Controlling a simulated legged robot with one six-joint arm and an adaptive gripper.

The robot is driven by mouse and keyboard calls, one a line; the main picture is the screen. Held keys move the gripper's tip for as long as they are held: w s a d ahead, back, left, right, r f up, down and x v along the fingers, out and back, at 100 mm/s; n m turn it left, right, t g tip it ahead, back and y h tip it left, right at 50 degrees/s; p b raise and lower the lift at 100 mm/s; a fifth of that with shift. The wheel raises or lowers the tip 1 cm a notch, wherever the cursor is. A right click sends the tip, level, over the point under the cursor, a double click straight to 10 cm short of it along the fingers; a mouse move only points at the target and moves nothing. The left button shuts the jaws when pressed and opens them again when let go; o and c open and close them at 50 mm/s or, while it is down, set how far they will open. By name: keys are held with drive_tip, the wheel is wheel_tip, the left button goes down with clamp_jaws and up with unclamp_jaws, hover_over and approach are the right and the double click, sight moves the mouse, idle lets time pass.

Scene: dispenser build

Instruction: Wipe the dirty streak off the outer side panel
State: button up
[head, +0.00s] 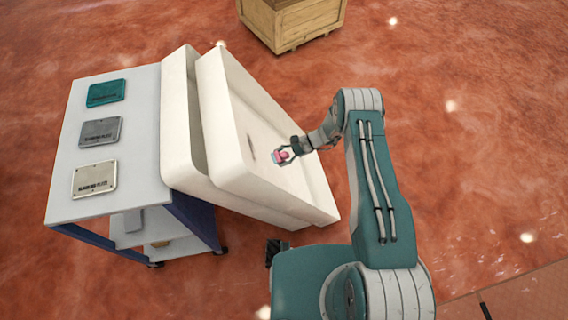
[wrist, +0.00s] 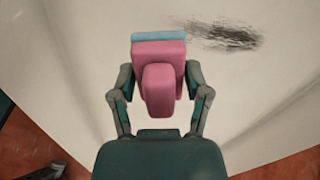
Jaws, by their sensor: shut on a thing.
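The outer side panel (head: 235,130) is a large cream slab leaning in the middle of the head view. A dark grey smudged streak (wrist: 225,36) marks it at the upper right of the wrist view; it also shows as a small dark mark (head: 250,150) in the head view. My gripper (head: 291,153) is shut on a pink block-shaped wiper (wrist: 160,75) with a light blue pad (wrist: 158,36) at its far end. The pad is at or close to the panel, left of the streak in the wrist view; I cannot tell whether it touches.
A white-topped cart (head: 140,150) stands left of the panel, carrying a teal plate (head: 106,92), a grey plate (head: 100,131) and a cream plate (head: 95,178). A wooden crate (head: 290,22) stands behind. The reddish floor (head: 480,100) at right is clear.

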sight(253, 150)
drive_tip(key=shift+w+a, duration=0.15)
drive_tip(key=shift+a, duration=0.05)
drive_tip(key=shift+x, duration=2.95)
drive_tip(key=shift+x, duration=0.8)
drive_tip(key=shift+w+a, duration=0.25)
drive_tip(key=shift+w, duration=0.7)
drive_tip(key=shift+w+a, duration=0.25)
drive_tip(key=shift+w, duration=0.7)
drive_tip(key=shift+w+a, duration=0.3)
drive_tip(key=shift+w, duration=0.6)
drive_tip(key=shift+w+a, duration=0.3)
drive_tip(key=shift+w, duration=0.55)
